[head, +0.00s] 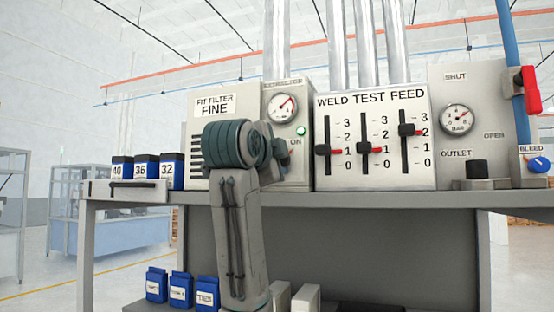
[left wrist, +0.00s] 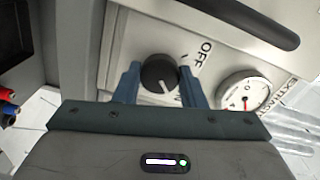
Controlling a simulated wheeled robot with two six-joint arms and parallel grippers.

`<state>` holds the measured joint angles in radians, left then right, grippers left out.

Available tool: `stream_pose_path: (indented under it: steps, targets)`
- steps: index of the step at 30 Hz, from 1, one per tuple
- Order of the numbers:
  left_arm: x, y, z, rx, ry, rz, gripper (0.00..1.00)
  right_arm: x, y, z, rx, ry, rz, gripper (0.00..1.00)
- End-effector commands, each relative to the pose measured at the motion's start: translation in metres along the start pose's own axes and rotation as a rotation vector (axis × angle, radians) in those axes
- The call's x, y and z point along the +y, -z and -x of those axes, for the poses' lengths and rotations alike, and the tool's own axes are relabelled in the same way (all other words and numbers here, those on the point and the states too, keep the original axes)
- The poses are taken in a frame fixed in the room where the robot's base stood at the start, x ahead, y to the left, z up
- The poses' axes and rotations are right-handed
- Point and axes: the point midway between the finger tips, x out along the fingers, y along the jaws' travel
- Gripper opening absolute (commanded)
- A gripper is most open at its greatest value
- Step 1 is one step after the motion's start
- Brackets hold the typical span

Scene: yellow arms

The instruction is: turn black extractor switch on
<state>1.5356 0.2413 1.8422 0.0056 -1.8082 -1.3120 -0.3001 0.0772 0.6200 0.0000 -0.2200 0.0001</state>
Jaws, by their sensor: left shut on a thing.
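The extractor panel (head: 305,172) is a pale box with a round gauge, a lit green lamp (head: 301,131) and an "ON" label. Its black round switch (left wrist: 159,72) shows in the left wrist view; in the head view my arm mostly hides it. My left gripper (head: 285,155) is also in front of the panel in the head view.
The fit filter box (head: 197,112) is left of the extractor and the weld test feed panel (head: 372,180) with three sliders is close to its right. Blue containers (head: 146,166) and a drawer handle stand at the left of the bench (head: 400,197).

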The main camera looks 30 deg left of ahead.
Motion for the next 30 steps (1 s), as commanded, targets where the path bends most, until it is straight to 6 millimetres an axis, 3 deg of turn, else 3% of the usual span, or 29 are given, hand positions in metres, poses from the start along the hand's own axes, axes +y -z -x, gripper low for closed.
stream_pose_path:
  steps: [10,11,14,24,30]
  targets:
    - [-0.001,0.0,0.0,0.0,0.002,-0.004,0.14,0.003,0.0,0.0,0.0,-0.003,0.001,0.67]
    - [-0.001,0.0,0.0,0.0,0.002,-0.004,0.41,0.003,0.0,0.0,0.0,-0.003,0.001,0.67]
    - [-0.001,0.0,0.0,0.0,0.001,-0.004,0.59,0.004,0.0,0.0,0.0,-0.004,0.002,0.67]
    - [0.0,0.0,0.003,0.0,0.002,-0.003,0.59,0.004,0.0,-0.003,0.0,-0.004,0.002,0.67]
    - [0.004,-0.001,0.033,0.003,0.005,-0.002,0.59,0.002,-0.002,-0.021,0.0,-0.004,0.002,0.67]
